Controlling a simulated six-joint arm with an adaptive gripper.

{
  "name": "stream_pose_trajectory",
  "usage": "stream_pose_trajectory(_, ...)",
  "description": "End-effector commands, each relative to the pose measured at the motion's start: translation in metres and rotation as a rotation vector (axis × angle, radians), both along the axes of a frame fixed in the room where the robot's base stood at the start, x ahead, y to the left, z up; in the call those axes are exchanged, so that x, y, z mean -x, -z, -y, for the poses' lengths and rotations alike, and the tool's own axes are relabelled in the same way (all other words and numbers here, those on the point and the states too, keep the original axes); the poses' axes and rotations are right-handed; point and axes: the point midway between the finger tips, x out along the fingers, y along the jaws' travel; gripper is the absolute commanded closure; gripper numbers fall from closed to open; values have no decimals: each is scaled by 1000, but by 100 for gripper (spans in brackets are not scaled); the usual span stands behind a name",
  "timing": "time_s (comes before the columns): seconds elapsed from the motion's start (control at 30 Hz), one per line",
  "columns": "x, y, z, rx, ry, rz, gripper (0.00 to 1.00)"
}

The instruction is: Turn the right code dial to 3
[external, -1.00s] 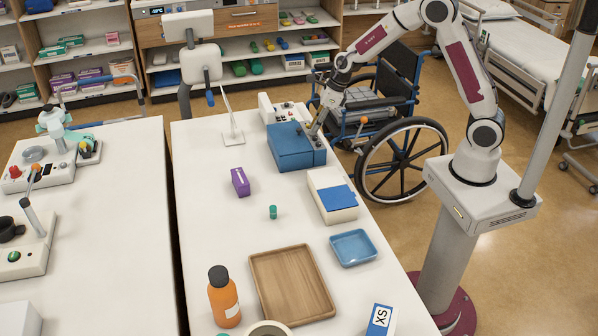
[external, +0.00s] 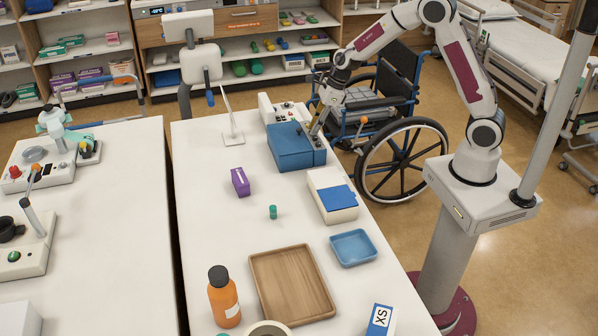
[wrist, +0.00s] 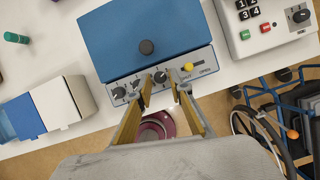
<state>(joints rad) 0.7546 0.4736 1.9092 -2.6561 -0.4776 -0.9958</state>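The blue lock box (external: 290,152) stands at the far right edge of the white table. In the wrist view, the box (wrist: 135,35) shows a grey front panel with a row of dark code dials and a yellow knob (wrist: 188,67) at its right, by the word OPEN. The right code dial (wrist: 160,76) lies between my fingertips; its setting is too small to read. My gripper (wrist: 161,82) is open, one finger on each side of this dial, with gaps visible. In the external view my gripper (external: 317,130) points down at the panel and hides part of it.
A white keypad device (wrist: 262,25) stands close to the box's right in the wrist view. A white box with a blue lid (external: 333,197) stands nearer on the table. A wheelchair (external: 400,150) is beside the table. A purple box (external: 240,182) lies left, with clear tabletop around it.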

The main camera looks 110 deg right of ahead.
Motion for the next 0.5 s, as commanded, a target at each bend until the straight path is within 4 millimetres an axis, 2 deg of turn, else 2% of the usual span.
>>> stream_pose_trajectory(0.5,0,0,4,1,-211,1,79)
